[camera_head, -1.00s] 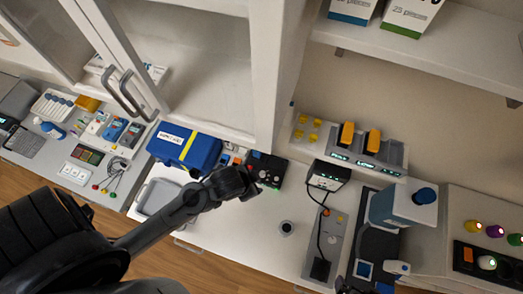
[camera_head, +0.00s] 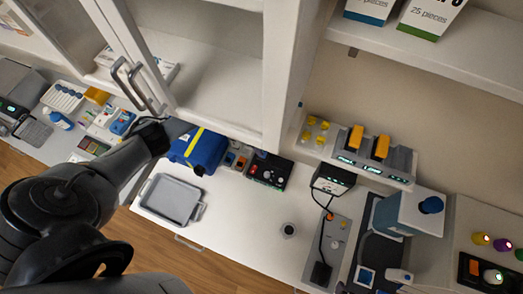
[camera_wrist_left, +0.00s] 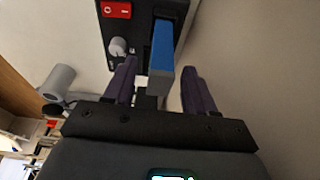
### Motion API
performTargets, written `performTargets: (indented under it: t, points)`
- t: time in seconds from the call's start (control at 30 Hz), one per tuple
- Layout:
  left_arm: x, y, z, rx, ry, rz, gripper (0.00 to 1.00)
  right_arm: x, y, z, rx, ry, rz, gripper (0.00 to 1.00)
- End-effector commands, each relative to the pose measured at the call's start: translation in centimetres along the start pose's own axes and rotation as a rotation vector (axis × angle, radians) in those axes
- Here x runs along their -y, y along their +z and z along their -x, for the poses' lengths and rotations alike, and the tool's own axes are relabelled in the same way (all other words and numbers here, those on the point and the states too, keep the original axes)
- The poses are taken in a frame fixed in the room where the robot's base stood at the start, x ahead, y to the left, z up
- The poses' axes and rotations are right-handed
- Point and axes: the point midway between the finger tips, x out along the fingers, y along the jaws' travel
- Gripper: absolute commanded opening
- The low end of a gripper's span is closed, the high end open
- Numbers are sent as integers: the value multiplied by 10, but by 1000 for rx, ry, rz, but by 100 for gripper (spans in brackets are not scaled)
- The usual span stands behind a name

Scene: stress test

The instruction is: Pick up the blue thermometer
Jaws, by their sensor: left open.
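In the left wrist view, a bar with a blue face and grey end (camera_wrist_left: 162,55) stands against a black box with a red switch and a knob. It may be the blue thermometer; its shape does not make that certain. My left gripper (camera_wrist_left: 159,68) is open, its dark purple fingers on either side of the bar, with a visible gap on the right. In the head view, my left arm's dark end is over the left counter, its fingertips not clear. A small blue device (camera_head: 122,122) lies just beyond the arm. My right gripper is not in view.
A blue case with a yellow stripe (camera_head: 196,150) and a black control box (camera_head: 268,170) stand along the cabinet. A grey tray (camera_head: 170,199) lies in front. A rack (camera_head: 372,160) holds orange blocks. The white counter around the small round item (camera_head: 288,230) is mostly clear.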

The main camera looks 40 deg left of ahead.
Motion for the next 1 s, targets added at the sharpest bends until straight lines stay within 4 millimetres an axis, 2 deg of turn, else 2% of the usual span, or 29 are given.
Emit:
performTargets:
  t: [0.17, 0.6, 0.97, 1.0]
  points:
    - [0, 5, -7, -1, 13, 14, 55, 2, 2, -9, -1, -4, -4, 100]
    - [0, 5, -45, 0, 10, 13, 55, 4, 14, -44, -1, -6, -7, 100]
    - [0, 4, -47, 0, 10, 13, 55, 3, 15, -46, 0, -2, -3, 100]
    - [0, 4, -47, 0, 10, 12, 52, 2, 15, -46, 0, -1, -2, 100]
